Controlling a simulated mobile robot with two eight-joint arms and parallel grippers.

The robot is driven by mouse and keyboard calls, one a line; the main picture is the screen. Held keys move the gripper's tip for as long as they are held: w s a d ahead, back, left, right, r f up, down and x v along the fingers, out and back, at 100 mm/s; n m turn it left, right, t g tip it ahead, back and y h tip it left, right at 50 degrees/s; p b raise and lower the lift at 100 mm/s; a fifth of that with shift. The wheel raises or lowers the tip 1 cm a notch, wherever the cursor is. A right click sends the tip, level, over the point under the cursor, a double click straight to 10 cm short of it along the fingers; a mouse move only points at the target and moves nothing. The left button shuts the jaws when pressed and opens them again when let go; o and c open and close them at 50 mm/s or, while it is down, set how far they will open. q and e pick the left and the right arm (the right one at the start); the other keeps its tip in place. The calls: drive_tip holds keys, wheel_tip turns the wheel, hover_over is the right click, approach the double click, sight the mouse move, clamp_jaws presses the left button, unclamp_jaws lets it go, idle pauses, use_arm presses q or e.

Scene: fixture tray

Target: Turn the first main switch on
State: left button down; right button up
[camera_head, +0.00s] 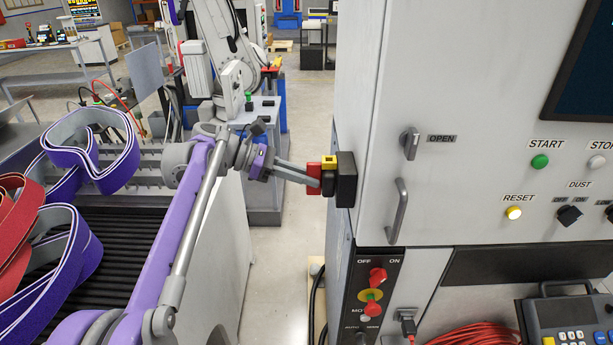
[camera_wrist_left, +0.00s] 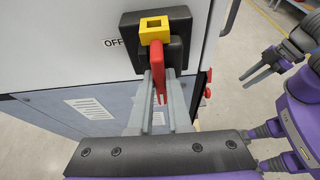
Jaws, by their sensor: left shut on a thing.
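The main switch is a black box (camera_head: 346,180) on the cabinet's side wall, with a yellow block (camera_head: 329,161) and a red handle (camera_head: 314,175). In the left wrist view the red handle (camera_wrist_left: 161,87) points down below the yellow block (camera_wrist_left: 154,30), and an OFF label (camera_wrist_left: 114,42) is left of the black box. My left gripper (camera_head: 312,181) is shut on the red handle, with one grey finger on each side of it. My right gripper (camera_wrist_left: 246,80) shows at the upper right of the left wrist view, away from the switch; its opening is unclear.
The grey cabinet (camera_head: 460,60) fills the right side, with a protruding door handle (camera_head: 397,212). A lower panel holds red knobs (camera_head: 377,276). A conveyor (camera_head: 90,270) with purple belts (camera_head: 75,250) lies left. Floor shows between conveyor and cabinet.

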idle(0.3)
use_arm(q)
drive_tip(key=c, duration=0.9)
unclamp_jaws()
drive_tip(key=shift+o, duration=0.2)
drive_tip(key=shift+a, duration=0.1)
drive_tip(key=v, duration=1)
drive_tip(key=shift+a, duration=0.3)
drive_tip(key=shift+r, duration=0.1)
